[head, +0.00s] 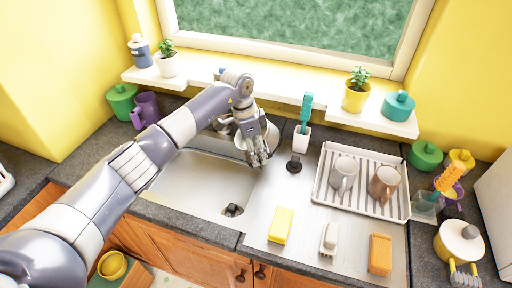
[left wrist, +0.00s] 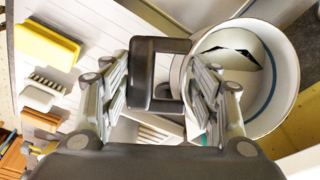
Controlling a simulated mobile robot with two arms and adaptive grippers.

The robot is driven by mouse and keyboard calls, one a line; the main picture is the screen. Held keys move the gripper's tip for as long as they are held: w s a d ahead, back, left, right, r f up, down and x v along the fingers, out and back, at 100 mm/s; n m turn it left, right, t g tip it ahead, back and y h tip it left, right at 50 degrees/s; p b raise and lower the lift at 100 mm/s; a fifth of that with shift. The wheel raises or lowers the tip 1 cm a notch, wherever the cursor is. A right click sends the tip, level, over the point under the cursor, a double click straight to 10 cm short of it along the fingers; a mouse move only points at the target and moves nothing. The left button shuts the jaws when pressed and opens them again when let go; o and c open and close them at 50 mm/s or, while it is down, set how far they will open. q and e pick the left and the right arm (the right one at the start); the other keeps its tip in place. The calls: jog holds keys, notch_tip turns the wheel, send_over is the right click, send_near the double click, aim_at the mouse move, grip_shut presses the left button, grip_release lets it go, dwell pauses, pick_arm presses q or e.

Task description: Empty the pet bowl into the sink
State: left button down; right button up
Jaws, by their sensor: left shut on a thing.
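The pet bowl, a pale round bowl (left wrist: 278,92) with a blue ring inside, shows its opening in the left wrist view. Inside it are a pale patch and a dark patch, too unclear to name. My left gripper (left wrist: 160,95) is shut on a dark square handle at the bowl's side. In the head view the bowl (head: 226,127) is partly hidden by my left gripper (head: 259,162), over the back right part of the sink (head: 190,185). I cannot tell its tilt. The sink basin is bare around its dark drain (head: 232,210).
A brush holder (head: 301,140) and a dish rack (head: 328,195) with two mugs stand right of the sink. A yellow sponge (head: 281,225), a white brush (head: 329,240) and an orange block (head: 380,254) lie in front. A windowsill shelf with pots runs behind. A yellow bowl (head: 112,265) sits low at left.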

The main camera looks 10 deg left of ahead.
pick_arm(q)
jog(key=f+h+b, duration=0.1)
jog(key=b, duration=0.1)
jog(key=a+f+t+h+b, duration=0.1)
jog(key=h+b, duration=0.1)
jog(key=b, duration=0.1)
jog(key=shift+s+a+t, duration=0.3)
jog(key=shift+s, duration=0.1)
jog(key=shift+d+r, duration=0.1)
jog(key=shift+r, duration=0.25)
jog(key=shift+w+d, duration=0.15)
pick_arm(e)
jog(key=f, duration=0.3)
jog(key=w+f, duration=0.1)
jog(key=f, duration=0.1)
jog(key=shift+w+a+f, duration=0.1)
jog(key=shift+a+f, duration=0.05)
jog(key=shift+a, duration=0.15)
jog(key=shift+a, duration=0.1)
